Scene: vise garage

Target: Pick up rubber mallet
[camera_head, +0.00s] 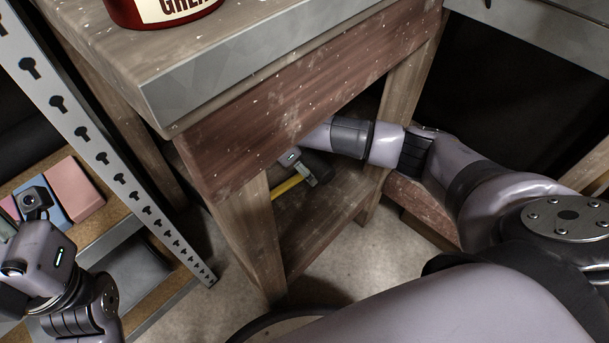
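The rubber mallet, with a yellow handle (287,187) and a dark head (318,165), is in the open space under the wooden workbench's front board, above the lower shelf. My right arm reaches in under that board from the right. My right gripper (303,169) is at the mallet, close to where handle and head meet. The board and the arm hide part of it, and I cannot tell whether its fingers are closed on the mallet. My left gripper (35,203) is at the far left, away from the mallet; its fingers are not clear.
The workbench's front board (270,125) and front leg (245,235) closely border the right arm's opening. A red grease can (160,10) stands on top. A metal shelf post (110,160) and shelf with pink and blue boxes (75,190) are at left.

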